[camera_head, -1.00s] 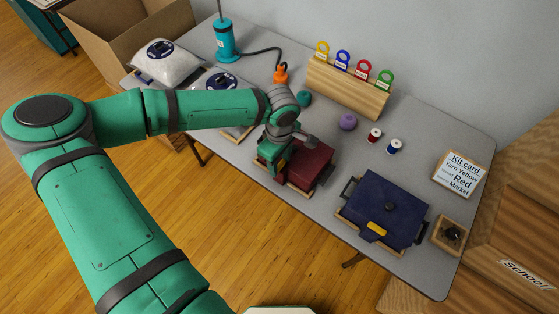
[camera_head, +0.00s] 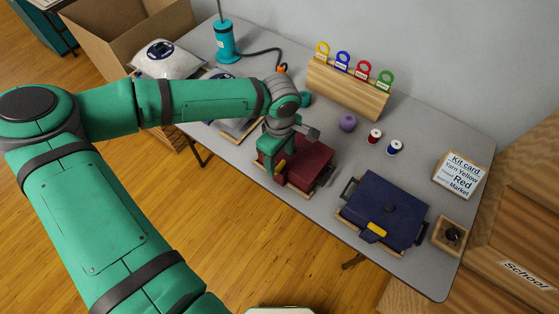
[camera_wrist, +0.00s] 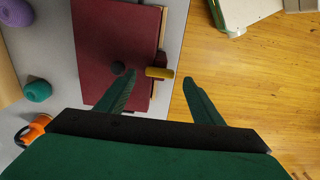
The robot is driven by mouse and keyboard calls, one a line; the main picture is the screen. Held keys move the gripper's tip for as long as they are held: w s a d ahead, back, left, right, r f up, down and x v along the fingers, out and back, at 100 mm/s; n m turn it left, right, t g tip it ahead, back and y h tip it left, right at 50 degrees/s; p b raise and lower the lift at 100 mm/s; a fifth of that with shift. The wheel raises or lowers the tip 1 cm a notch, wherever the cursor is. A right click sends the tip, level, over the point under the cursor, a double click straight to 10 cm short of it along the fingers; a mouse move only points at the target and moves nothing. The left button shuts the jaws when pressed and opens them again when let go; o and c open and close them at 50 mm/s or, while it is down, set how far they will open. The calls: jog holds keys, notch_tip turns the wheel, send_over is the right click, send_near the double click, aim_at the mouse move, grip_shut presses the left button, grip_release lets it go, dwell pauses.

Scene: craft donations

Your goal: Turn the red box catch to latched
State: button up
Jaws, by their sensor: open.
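The red box (camera_head: 308,163) sits closed on the grey table, with a dark knob on its lid. It also fills the upper left of the wrist view (camera_wrist: 105,35). Its yellow catch (camera_wrist: 160,73) lies across the box's front edge, pointing outward. The catch shows small in the head view (camera_head: 281,169), partly hidden by my gripper (camera_head: 276,172). In the wrist view, my gripper (camera_wrist: 160,79) is open, with one fingertip on each side of the catch. A gap shows at the right finger; whether the left finger touches the catch I cannot tell.
A blue box (camera_head: 385,205) with a yellow catch stands to the right, near a small wooden tray (camera_head: 437,238). Spools, a purple yarn ball (camera_head: 348,122) and a rack of coloured tags (camera_head: 345,90) are behind. An orange-topped tool (camera_wrist: 30,130) shows in the wrist view.

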aim_at(280, 166)
notch_tip(280, 166, up, 8)
jog(key=shift+f, duration=0.15)
dwell(0.6)
